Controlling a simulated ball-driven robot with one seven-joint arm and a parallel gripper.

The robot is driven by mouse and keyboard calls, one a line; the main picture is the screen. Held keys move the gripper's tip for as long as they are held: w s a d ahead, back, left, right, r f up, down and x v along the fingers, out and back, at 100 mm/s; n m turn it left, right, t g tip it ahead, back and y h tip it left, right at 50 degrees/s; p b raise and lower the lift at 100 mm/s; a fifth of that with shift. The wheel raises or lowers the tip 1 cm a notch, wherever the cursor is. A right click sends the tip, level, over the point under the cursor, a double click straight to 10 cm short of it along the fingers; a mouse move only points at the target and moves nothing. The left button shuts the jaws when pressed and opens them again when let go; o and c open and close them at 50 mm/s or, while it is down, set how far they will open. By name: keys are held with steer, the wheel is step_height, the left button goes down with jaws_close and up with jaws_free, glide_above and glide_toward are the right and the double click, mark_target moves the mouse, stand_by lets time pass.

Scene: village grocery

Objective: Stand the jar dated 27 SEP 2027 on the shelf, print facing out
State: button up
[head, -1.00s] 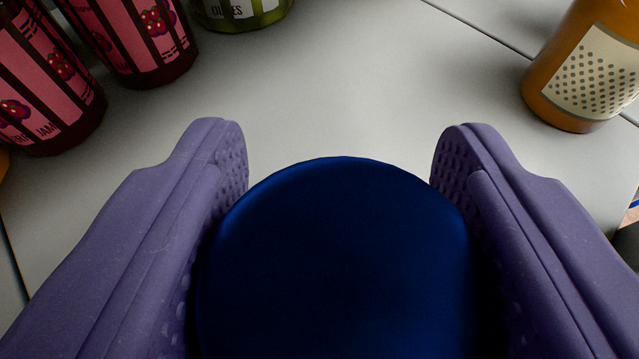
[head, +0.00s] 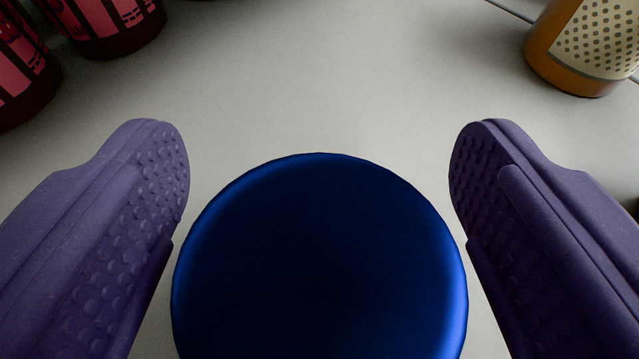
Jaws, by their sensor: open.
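A jar with a dark blue lid (head: 320,265) stands between the fingers of my gripper (head: 318,165). I see it from above, so only the round lid shows. Its label and any date print are hidden. The purple fingers do not touch the lid. The jar stands on a pale grey surface (head: 330,85), which I take to be the shelf, though I cannot tell for sure.
Two dark red jam jars (head: 112,22) (head: 18,70) stand at the upper left. An orange jar (head: 582,50) with a dotted cream label stands at the upper right. The surface between them is clear. A seam runs across it at the top right.

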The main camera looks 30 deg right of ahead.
steer(key=p+v, duration=0.4)
steer(key=v, duration=0.8)
steer(key=shift+p, duration=0.3)
steer(key=shift+r, duration=0.1)
